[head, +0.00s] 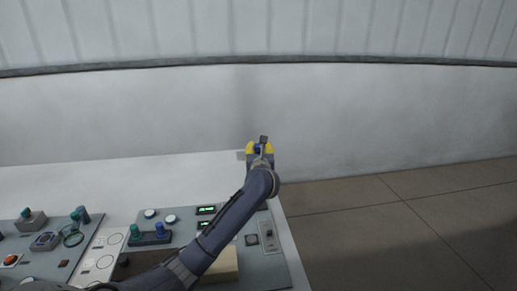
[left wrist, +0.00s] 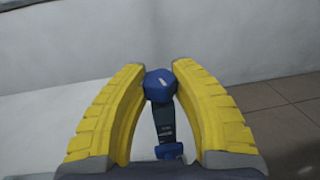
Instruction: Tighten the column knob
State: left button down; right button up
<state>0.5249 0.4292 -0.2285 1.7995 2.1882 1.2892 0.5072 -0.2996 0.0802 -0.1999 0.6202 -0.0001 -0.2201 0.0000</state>
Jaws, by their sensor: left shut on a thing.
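My left gripper (head: 260,148) is at the far right corner of the white table, its yellow fingers pointing away. In the left wrist view the fingers (left wrist: 160,82) are closed around a blue faceted knob (left wrist: 160,84), which sits between the two fingertips. A dark column (left wrist: 164,122) with small pale markings shows between the fingers below the knob, with another blue part (left wrist: 168,150) at its lower end. In the head view the gripper and wrist hide most of the column. My right gripper is not in view.
A control panel (head: 185,229) with green displays, knobs and switches lies under my left arm. Another panel with a red button (head: 11,260) is at the lower left. A pale wall (head: 120,120) stands behind the table (head: 150,178). Tiled floor (head: 400,215) is open at right.

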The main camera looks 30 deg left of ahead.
pick_arm(q)
jog(key=shift+d+r+m+t+h, duration=0.1)
jog(key=shift+r+m+t+h, duration=0.2)
jog(key=shift+r+h, duration=0.1)
jog(key=c, duration=1.1)
grip_release()
jog(key=shift+o, duration=0.2)
jog(key=shift+s+d+f, duration=0.2)
jog(key=shift+d, duration=0.1)
jog(key=shift+o, duration=0.5)
jog(key=s+d, duration=0.1)
jog(key=s+d+f, duration=0.1)
jog(key=s, duration=0.1)
jog(key=shift+s+d+f, duration=0.1)
jog(key=shift+f, duration=0.05)
jog(key=v, duration=0.7)
jog(key=shift+s+r, duration=0.3)
jog(key=shift+r, duration=0.2)
jog(key=shift+r, duration=0.1)
